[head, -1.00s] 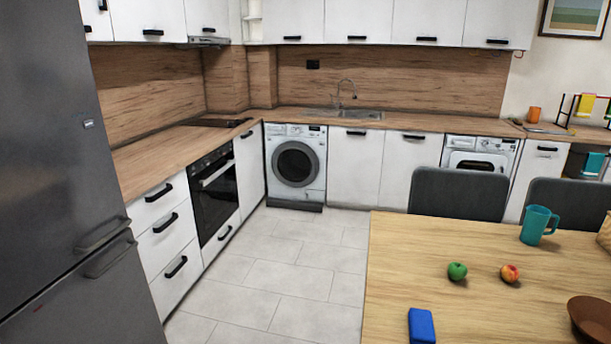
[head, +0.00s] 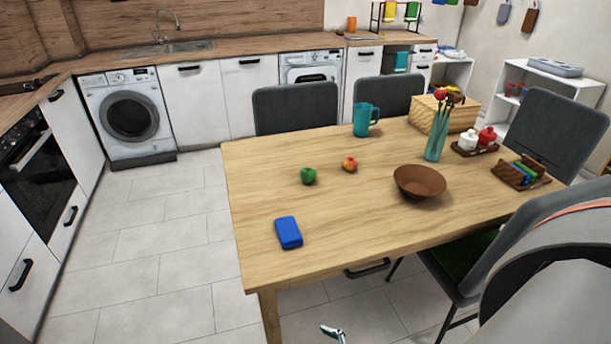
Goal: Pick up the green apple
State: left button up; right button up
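The green apple (head: 308,176) stands on the left part of the wooden table (head: 262,168) in the head view, uncovered and touching nothing but the tabletop. A red and yellow fruit (head: 350,164) lies just right of it and slightly farther back. A large pale arm part of mine fills the lower right corner. A small white and dark piece shows at the bottom edge, in front of the table; it may be a tip of my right gripper (head: 332,333), but its fingers cannot be made out. My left gripper is out of view. No gripper is near the apple.
A blue box-like item (head: 288,232) lies toward the table's front left. A brown bowl (head: 420,181), a teal mug (head: 365,119) and a vase (head: 437,135) stand farther right. Grey chairs (head: 297,108) line the table's back and right. Floor at left (head: 170,245) is clear.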

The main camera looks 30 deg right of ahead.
aim_at(307, 174)
jog(key=z, duration=1.75)
jog(key=k+j, duration=0.15)
jog(key=j, duration=0.15)
jog(key=k+j, duration=0.1)
jog(key=j, duration=0.55)
jog(key=k+j+z, duration=0.15)
jog(key=j, duration=0.2)
jog(key=k+j, duration=0.1)
jog(key=j, duration=0.2)
jog(key=i+j+z, duration=0.1)
jog(key=j, duration=0.4)
jog(key=i+j+z, duration=0.1)
jog(key=j, duration=0.4)
jog(key=i+j, duration=0.1)
jog(key=j, duration=0.2)
jog(key=i+j+z, duration=0.1)
jog(key=j, duration=0.25)
jog(key=i+j, duration=0.15)
jog(key=j, duration=0.15)
jog(key=z, duration=0.05)
